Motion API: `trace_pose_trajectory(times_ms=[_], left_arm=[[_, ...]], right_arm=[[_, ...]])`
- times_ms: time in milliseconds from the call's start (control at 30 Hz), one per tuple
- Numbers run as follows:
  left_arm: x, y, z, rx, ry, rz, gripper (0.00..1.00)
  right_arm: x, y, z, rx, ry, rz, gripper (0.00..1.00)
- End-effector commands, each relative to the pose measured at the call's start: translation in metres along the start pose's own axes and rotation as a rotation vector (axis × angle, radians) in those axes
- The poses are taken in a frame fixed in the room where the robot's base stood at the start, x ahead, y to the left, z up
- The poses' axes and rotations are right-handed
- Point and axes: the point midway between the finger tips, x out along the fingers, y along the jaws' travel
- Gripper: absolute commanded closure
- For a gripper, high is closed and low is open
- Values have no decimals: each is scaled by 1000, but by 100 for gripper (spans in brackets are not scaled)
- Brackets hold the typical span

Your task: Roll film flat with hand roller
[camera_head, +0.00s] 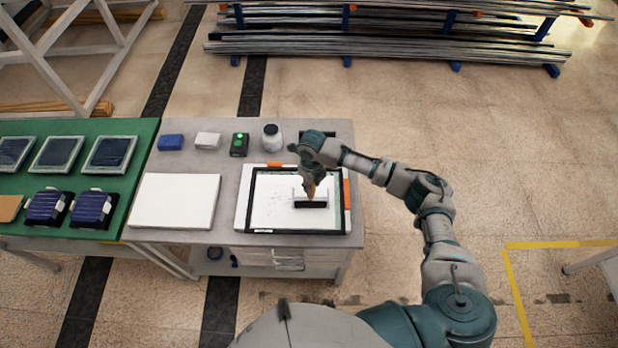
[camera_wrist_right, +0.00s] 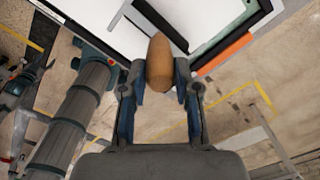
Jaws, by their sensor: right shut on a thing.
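The hand roller (camera_head: 311,202) has a dark cylinder, a light frame and a wooden handle. It is on the right part of the film (camera_head: 273,208), which lies pale on a black-framed board (camera_head: 252,190). My right gripper (camera_head: 310,180) is above it, shut on the handle. In the right wrist view the handle (camera_wrist_right: 160,62) stands between the two fingers of my right gripper (camera_wrist_right: 160,85). Small marks show on the film's upper left. Whether the cylinder touches the film is hard to tell. My left gripper is in neither view.
Orange clips (camera_head: 346,194) sit at the board's edges. A white panel (camera_head: 173,201) lies left of the board. A blue block (camera_head: 170,142), a white block (camera_head: 208,140), a black box with a green light (camera_head: 240,144) and a jar (camera_head: 272,137) stand behind. A green mat (camera_head: 110,183) is further left.

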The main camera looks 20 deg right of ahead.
Motion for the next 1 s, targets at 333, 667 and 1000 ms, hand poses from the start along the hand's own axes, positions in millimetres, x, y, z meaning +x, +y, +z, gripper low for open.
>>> trace_pose_trajectory(times_ms=[333, 667, 1000], left_arm=[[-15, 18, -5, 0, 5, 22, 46], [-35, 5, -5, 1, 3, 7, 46], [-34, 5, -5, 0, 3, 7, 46]], right_arm=[[2, 15, -12, 0, 11, -4, 100], [-1, 32, -28, -2, 9, -1, 100], [-1, 32, -28, 0, 6, -2, 100]])
